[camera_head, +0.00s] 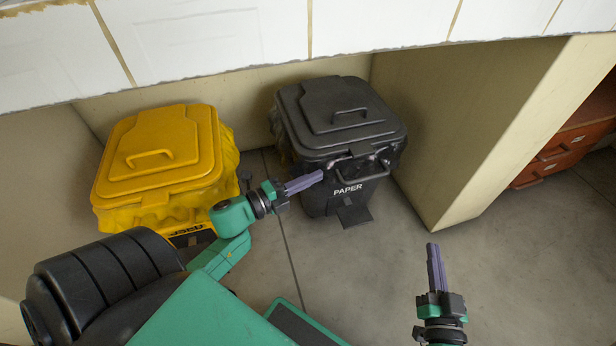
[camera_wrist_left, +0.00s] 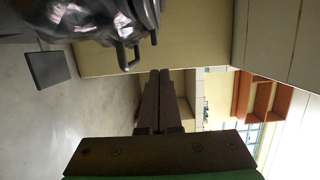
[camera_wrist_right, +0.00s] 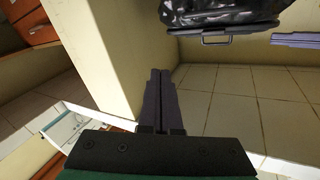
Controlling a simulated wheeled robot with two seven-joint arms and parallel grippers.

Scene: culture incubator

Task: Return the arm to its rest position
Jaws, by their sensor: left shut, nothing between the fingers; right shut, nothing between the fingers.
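My left gripper (camera_head: 304,182) is shut and empty. In the head view its tips appear just in front of the black paper bin (camera_head: 340,125); I cannot tell whether they touch. Its closed fingers (camera_wrist_left: 159,100) also show in the left wrist view, with part of the bin at the upper left. My right gripper (camera_head: 432,246) is shut and empty, pointing away from me over the floor at the lower right.
A yellow bin (camera_head: 160,155) stands left of the black one. A white counter (camera_head: 220,45) overhangs both. A beige side panel (camera_head: 470,120) stands right of the black bin, with red-brown drawers (camera_head: 565,145) beyond. The grey floor (camera_head: 370,275) between my grippers is clear.

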